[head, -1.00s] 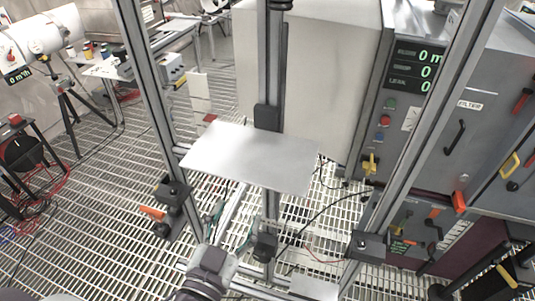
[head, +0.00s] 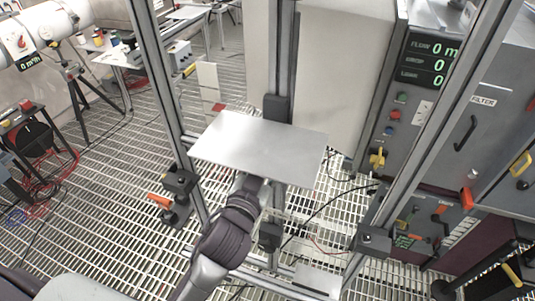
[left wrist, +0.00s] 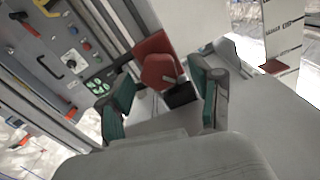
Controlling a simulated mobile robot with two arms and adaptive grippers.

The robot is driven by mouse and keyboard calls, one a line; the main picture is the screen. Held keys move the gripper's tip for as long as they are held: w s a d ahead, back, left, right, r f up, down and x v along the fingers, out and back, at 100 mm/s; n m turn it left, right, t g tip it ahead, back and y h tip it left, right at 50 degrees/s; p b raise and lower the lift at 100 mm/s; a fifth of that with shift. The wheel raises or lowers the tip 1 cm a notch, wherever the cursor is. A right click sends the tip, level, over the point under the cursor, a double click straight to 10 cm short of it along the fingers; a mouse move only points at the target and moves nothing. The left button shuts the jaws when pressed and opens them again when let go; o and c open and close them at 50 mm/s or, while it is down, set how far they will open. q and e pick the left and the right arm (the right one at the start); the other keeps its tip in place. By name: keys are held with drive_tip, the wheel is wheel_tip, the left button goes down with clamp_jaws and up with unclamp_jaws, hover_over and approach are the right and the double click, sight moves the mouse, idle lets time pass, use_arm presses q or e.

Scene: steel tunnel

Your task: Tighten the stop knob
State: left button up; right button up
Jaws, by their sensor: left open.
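A red part that looks like a knob (left wrist: 158,68) shows in the left wrist view, with a rounded lower lobe and a small pin. It lies just beyond and between the two teal-padded fingers of my left gripper (left wrist: 163,103). The gripper is open and the fingers look apart from the red part. I cannot tell for sure that this is the stop knob. In the head view the metal plate (head: 262,148) on the frame hides my left gripper and the red part; only my forearm and wrist show below it. My right gripper is out of view.
Upright frame posts (head: 285,55) stand around the plate. A black clamp with an orange handle (head: 158,200) sits on the left post. A grey control cabinet (head: 460,120) stands at the right. Cables lie on the grated floor (head: 110,215).

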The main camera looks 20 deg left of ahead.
use_arm(q)
drive_tip(key=shift+w, duration=0.25)
drive_tip(key=c, duration=1.2)
drive_tip(key=shift+o, duration=0.2)
drive_tip(key=shift+m+p, duration=0.3)
drive_tip(key=shift+m, duration=0.1)
drive_tip(key=shift+d+m+p, duration=0.15)
drive_tip(key=shift+m+p, duration=1.35)
drive_tip(key=shift+m, duration=2.2)
